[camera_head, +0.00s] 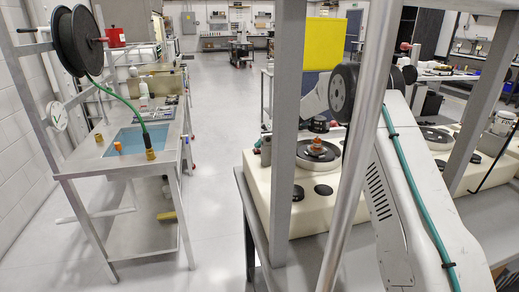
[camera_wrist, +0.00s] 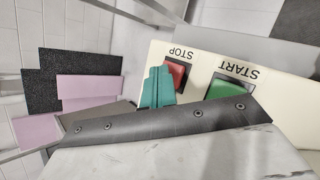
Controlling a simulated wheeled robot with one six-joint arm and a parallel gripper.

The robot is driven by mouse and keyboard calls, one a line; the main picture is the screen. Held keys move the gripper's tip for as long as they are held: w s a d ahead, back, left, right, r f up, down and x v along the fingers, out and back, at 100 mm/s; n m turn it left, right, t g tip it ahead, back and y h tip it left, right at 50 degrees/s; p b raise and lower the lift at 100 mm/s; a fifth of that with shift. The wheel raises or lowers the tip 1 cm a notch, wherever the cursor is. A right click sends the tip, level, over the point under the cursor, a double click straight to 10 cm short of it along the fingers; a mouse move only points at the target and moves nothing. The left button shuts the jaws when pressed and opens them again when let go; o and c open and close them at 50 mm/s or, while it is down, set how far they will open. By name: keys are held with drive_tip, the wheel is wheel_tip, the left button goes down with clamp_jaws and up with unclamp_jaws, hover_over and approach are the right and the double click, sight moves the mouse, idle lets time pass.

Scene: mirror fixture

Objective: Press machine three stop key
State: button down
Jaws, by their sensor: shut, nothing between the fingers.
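In the wrist view a cream control panel (camera_wrist: 206,58) carries a red key (camera_wrist: 179,70) marked STOP and a green key (camera_wrist: 222,90) marked START. The lettering appears upside down. My gripper (camera_wrist: 160,70) has teal fingers, shut and empty. The fingertips are right beside the red key at its left and overlap its edge in the picture; I cannot tell whether they touch it. The green key is partly hidden at its lower edge. In the head view my gripper and the keys are not visible, and no machine number is readable.
A cream machine (camera_head: 262,205) with round plates stands on a grey bench at centre right, behind metal posts (camera_head: 285,120). A metal table (camera_head: 90,165) with a cable reel (camera_head: 78,40) stands at left. Clear floor (camera_head: 215,130) lies between. Purple pads (camera_wrist: 88,87) lie left in the wrist view.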

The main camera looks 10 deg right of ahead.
drive_tip(key=shift+r, duration=0.8)
drive_tip(key=shift+r, duration=2.55)
